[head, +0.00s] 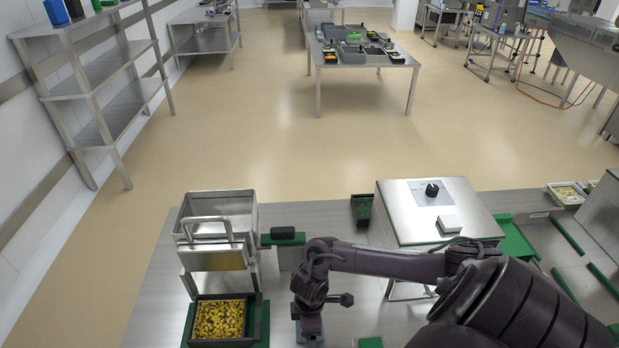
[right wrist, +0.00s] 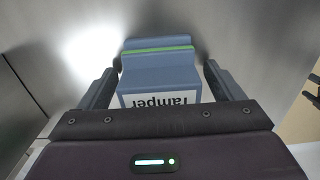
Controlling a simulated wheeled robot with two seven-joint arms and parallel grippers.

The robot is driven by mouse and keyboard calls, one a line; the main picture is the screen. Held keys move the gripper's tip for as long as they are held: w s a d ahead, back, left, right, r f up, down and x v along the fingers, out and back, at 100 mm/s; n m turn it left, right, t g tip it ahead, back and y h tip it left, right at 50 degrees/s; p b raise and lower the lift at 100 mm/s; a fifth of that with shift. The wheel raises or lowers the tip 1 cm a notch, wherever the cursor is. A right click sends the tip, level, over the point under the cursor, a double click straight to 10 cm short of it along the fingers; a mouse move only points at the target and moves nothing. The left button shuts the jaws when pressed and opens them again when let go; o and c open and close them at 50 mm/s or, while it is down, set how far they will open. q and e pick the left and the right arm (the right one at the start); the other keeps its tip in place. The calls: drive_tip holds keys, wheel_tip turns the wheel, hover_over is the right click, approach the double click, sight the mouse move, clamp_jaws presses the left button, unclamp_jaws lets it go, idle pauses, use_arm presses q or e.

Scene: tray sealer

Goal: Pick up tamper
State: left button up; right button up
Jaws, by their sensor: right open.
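The tamper (right wrist: 160,82) is a blue block with a green stripe and a white label reading "Tamper", upside down in the right wrist view. It sits between the two dark fingers of my right gripper (right wrist: 160,88). The fingers are open, one on each side, with a visible gap on the right; contact on the left is hard to tell. In the head view my right arm reaches in from the right and bends down to the table, with my right gripper (head: 309,324) low over it. The tamper is mostly hidden there. My left gripper is not in view.
Left of my right gripper, a black tray of yellow pieces (head: 248,325) stands below a steel hopper (head: 217,202). A steel sealer box (head: 408,205) stands to the right, beside a small dark bin (head: 355,211).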

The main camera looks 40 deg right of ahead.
drive_tip(key=c, duration=0.9)
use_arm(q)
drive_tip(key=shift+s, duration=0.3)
use_arm(e)
drive_tip(key=c, duration=0.4)
drive_tip(key=shift+o, duration=0.2)
drive_tip(key=shift+r, duration=0.15)
wheel_tip(320, 180, up, 8)
drive_tip(key=shift+w+r+p, duration=0.1)
drive_tip(key=shift+r+p, duration=0.15)
drive_tip(key=shift+p, duration=0.1)
use_arm(q)
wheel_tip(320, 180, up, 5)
drive_tip(key=p, duration=0.5)
use_arm(e)
wheel_tip(320, 180, up, 11)
use_arm(q)
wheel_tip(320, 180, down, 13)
drive_tip(key=b, duration=1.3)
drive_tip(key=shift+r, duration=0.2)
use_arm(e)
drive_tip(key=w+a+f+n, duration=0.4)
drive_tip(key=w+a+n, duration=0.4)
drive_tip(key=n, duration=0.1)
drive_tip(key=w+a+f+n, duration=0.3)
drive_tip(key=w+a+n, duration=0.5)
drive_tip(key=n, duration=0.1)
drive_tip(key=shift+w+a+f, duration=0.15)
drive_tip(key=shift+f, duration=0.25)
